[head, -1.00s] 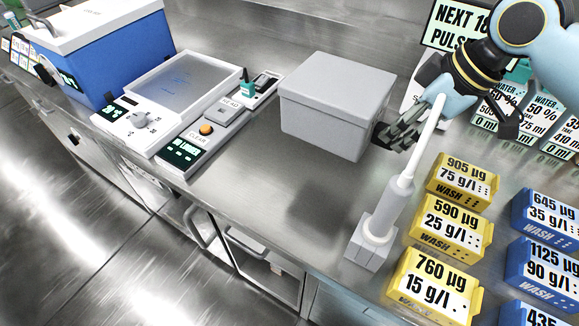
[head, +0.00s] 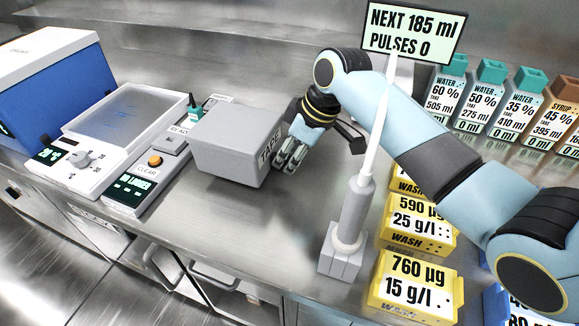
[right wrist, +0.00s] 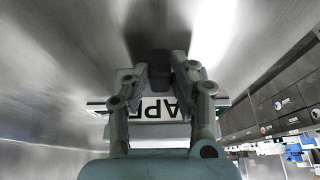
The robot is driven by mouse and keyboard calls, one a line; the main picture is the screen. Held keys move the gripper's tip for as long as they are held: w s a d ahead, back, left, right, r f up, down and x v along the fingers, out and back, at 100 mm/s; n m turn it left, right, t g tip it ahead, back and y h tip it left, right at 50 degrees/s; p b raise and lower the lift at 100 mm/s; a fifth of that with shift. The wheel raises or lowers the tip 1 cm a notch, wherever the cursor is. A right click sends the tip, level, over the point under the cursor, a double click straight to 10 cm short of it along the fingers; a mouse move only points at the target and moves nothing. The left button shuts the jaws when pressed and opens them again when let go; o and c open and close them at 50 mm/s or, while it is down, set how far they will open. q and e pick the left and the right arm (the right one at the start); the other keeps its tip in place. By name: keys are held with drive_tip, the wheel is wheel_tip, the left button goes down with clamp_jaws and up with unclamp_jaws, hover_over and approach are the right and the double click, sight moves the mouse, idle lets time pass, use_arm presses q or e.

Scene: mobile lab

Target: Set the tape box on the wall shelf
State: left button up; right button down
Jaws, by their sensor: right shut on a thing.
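The tape box (head: 225,142) is a grey lidded box with a dark-lettered label on its right end, above the steel bench in the head view. My right gripper (head: 290,150) is shut on that labelled end. In the right wrist view the fingers (right wrist: 162,95) close around the tape box's white label (right wrist: 160,108), partly hiding its letters. I cannot tell whether the box's underside touches the bench. A steel ledge, seemingly the wall shelf (head: 130,22), runs along the back wall at the top left. My left gripper is out of view.
A white stand with a thin upright rod (head: 350,225) stands close in front of my right arm. Yellow wash boxes (head: 415,285) and several water bottles (head: 478,95) are at the right. A control panel (head: 140,185) and blue-sided unit (head: 55,85) are left.

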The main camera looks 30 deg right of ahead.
drive_tip(key=shift+f, duration=1.6)
drive_tip(key=c, duration=1.1)
unclamp_jaws()
drive_tip(key=shift+s+f, duration=0.1)
